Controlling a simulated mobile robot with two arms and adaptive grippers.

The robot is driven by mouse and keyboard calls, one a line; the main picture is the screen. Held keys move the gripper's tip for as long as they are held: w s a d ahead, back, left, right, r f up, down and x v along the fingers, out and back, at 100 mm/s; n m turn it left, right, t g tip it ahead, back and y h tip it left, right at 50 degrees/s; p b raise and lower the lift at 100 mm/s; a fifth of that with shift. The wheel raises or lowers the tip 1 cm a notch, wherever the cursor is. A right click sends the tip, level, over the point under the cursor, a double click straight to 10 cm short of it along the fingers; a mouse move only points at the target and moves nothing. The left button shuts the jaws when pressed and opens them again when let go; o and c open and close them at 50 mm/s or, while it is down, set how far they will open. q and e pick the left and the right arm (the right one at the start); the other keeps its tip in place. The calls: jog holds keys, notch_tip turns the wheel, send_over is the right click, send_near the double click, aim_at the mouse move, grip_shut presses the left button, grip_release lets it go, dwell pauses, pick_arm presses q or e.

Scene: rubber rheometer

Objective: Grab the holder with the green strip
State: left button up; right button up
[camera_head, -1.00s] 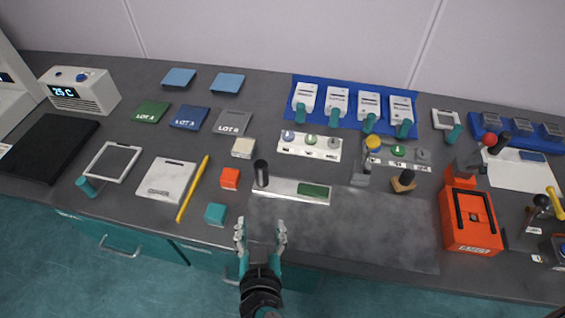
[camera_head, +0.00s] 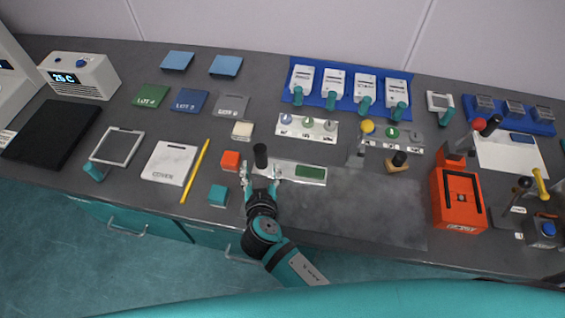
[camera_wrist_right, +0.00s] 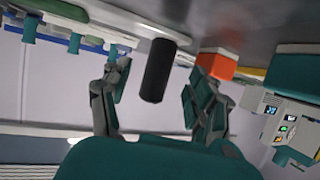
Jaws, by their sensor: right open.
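The holder (camera_head: 288,171) is a flat metallic plate with a green strip (camera_head: 310,172) on its right part and an upright black cylindrical handle (camera_head: 260,156) at its left end. It lies on the dark bench near the front. My right gripper (camera_head: 260,181) is open at the front of the handle, its fingers pointing toward it. In the right wrist view the black handle (camera_wrist_right: 158,70) shows between the two spread fingers, apart from both; that picture is turned over. My left gripper is not in view.
An orange block (camera_head: 230,161) and a teal block (camera_head: 218,195) stand close left of the gripper, with a yellow stick (camera_head: 195,170) beyond. A grey mat area (camera_head: 350,205) right of the gripper is clear.

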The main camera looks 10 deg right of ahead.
aim_at(261, 161)
jog(key=x, duration=0.2)
jog(key=p+x, duration=0.1)
jog(key=x, duration=0.1)
jog(key=shift+w+r, duration=0.1)
jog(key=shift+r, duration=0.35)
jog(key=shift+w+f, duration=0.2)
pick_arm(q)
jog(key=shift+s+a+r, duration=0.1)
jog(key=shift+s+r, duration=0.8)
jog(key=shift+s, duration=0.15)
pick_arm(e)
jog(key=shift+c, duration=0.2)
jog(key=shift+c, duration=1.1)
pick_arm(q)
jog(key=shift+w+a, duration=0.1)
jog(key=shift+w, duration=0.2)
pick_arm(e)
jog(key=shift+r, duration=0.1)
grip_shut()
